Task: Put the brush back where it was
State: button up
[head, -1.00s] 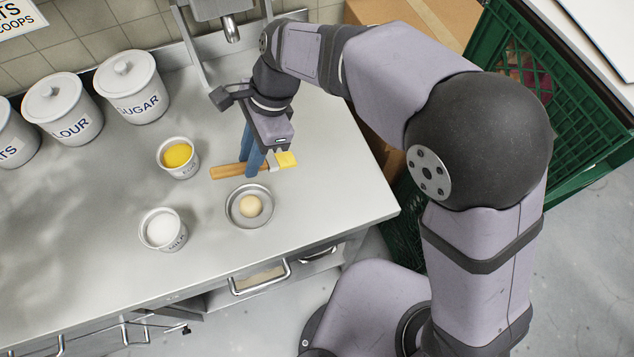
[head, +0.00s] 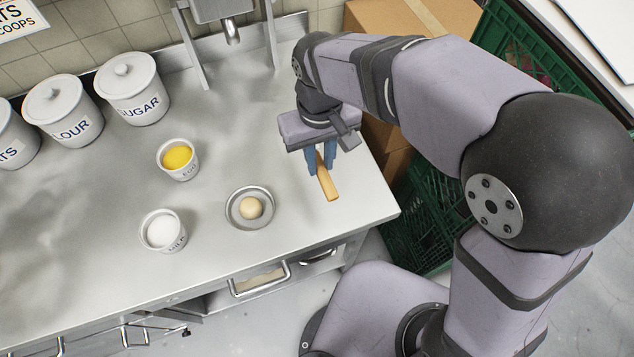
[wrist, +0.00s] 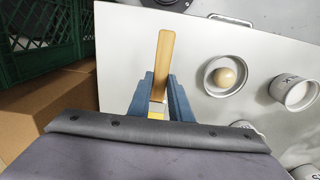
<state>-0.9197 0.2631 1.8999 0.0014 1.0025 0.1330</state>
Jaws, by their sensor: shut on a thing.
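The brush has a wooden handle (head: 327,183) and is held between the blue fingers of my gripper (head: 320,161), near the right end of the steel counter (head: 250,285). In the head view the handle points toward the counter's front edge. In the wrist view the handle (wrist: 164,65) sticks out beyond the fingers (wrist: 159,95), and a little of the yellow bristles (wrist: 156,115) shows between them. The rest of the bristle end is hidden by my gripper. I cannot tell whether the brush touches the counter.
A metal dish (head: 236,221) with a dough ball (head: 251,207) lies left of the brush. A cup of egg (head: 183,172) and a cup of milk (head: 165,243) stand farther left. Lidded canisters (head: 134,100) line the wall. Cardboard boxes (head: 388,143) and green crates (head: 425,215) stand right of the counter.

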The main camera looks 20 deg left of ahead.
aim_at(320, 191)
jog(key=shift+f+p, duration=1.2)
jog(key=shift+f, duration=3.85)
jog(key=shift+f, duration=0.1)
jog(key=o, duration=0.9)
notch_tip(320, 191, up, 12)
jog(key=b, duration=0.3)
jog(key=shift+w, duration=0.1)
